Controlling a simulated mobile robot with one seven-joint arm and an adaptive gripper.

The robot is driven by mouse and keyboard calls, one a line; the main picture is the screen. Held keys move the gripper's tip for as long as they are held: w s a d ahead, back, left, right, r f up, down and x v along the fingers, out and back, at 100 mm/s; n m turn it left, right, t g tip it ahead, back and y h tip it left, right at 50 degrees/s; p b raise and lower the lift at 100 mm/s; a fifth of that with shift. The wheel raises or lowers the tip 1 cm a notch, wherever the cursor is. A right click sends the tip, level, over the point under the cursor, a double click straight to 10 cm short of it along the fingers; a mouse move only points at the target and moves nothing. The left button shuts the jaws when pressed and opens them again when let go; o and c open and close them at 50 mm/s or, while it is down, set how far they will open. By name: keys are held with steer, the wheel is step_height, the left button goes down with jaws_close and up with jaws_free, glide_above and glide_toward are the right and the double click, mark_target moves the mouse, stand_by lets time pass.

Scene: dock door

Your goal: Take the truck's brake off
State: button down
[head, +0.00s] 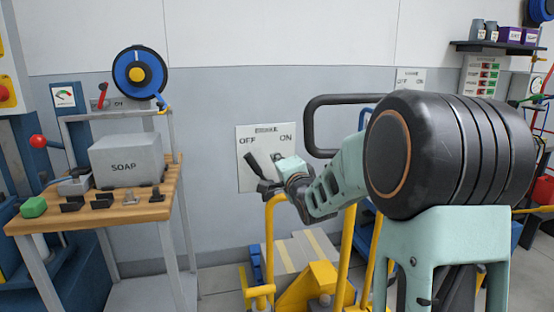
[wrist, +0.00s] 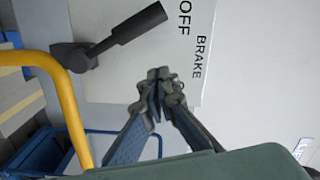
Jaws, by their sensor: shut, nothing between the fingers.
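The brake plate (head: 248,178) is a white panel on the grey wall, marked BRAKE, with OFF at left and ON at right; it also shows turned sideways in the wrist view (wrist: 110,85). Its black lever (head: 256,163) slants up and left toward OFF; in the wrist view the lever (wrist: 125,32) runs from its hub to a thick grip near OFF. My gripper (wrist: 160,77) is shut and empty in front of the plate, on the ON side of the lever and apart from it. In the head view the fingertips (head: 279,158) are small and partly cover the plate near ON.
A yellow rail (head: 270,235) stands below the plate, close to my gripper in the wrist view (wrist: 65,100). A yellow pallet truck (head: 310,285) is on the floor. A wooden bench (head: 150,205) with a SOAP box (head: 127,160) stands at left. The wall left of the plate is clear.

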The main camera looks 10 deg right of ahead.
steer(key=s+p, duration=0.1)
steer(key=s, duration=0.7)
steer(key=shift+s+r, duration=0.2)
steer(key=shift+s, duration=0.15)
